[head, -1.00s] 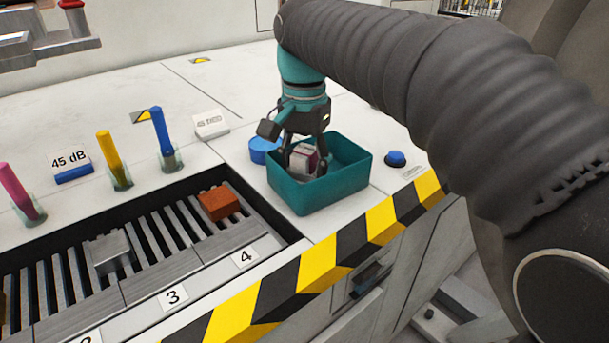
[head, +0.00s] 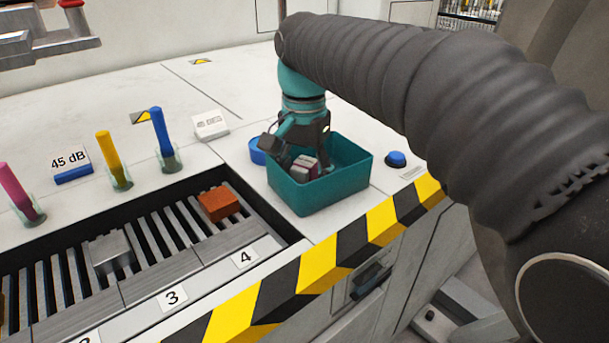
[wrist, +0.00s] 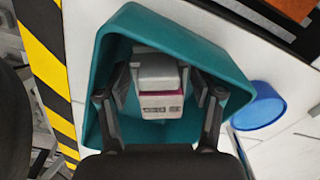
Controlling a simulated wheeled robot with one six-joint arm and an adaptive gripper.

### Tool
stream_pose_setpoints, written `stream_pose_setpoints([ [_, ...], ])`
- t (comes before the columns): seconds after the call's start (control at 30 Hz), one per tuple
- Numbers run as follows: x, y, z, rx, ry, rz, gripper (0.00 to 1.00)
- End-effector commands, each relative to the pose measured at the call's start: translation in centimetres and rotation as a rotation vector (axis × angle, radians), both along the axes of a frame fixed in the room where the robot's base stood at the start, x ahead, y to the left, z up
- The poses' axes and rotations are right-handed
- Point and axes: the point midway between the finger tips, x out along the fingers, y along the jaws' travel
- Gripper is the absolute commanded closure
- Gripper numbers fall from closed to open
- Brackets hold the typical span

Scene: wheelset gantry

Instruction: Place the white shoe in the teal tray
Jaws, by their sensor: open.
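The white shoe (head: 305,168) is a small pale block with a magenta band and a grey part. It is inside the teal tray (head: 335,188), low between its walls. In the wrist view the shoe (wrist: 158,68) shows between my fingers, with the tray rim (wrist: 108,50) around it. My gripper (head: 296,161) reaches down into the tray from above. It is open, with one finger on each side of the shoe. The underside of the shoe is hidden, so its contact with the tray floor cannot be seen.
A blue round item (head: 258,150) stands close to the tray's left side. A blue button (head: 396,159) is to its right. A slatted rack (head: 150,245) with an orange block (head: 219,203) and a grey block (head: 109,252) lies to the left. Upright coloured markers stand behind the rack.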

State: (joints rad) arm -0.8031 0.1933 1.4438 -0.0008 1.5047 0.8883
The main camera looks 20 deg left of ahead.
Motion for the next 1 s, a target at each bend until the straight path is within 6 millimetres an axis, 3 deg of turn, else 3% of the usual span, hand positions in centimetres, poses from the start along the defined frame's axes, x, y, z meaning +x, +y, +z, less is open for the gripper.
stream_pose_setpoints([
  [0.3,0.0,0.1,4.9,0.002,-0.002,0.000,0.34],
  [0.5,0.1,0.1,6.8,0.001,-0.001,0.000,0.34],
  [0.87,0.0,-0.1,7.4,0.001,-0.001,0.000,0.34],
  [1.0,0.4,-1.9,7.5,0.013,-0.014,-0.001,0.34],
])
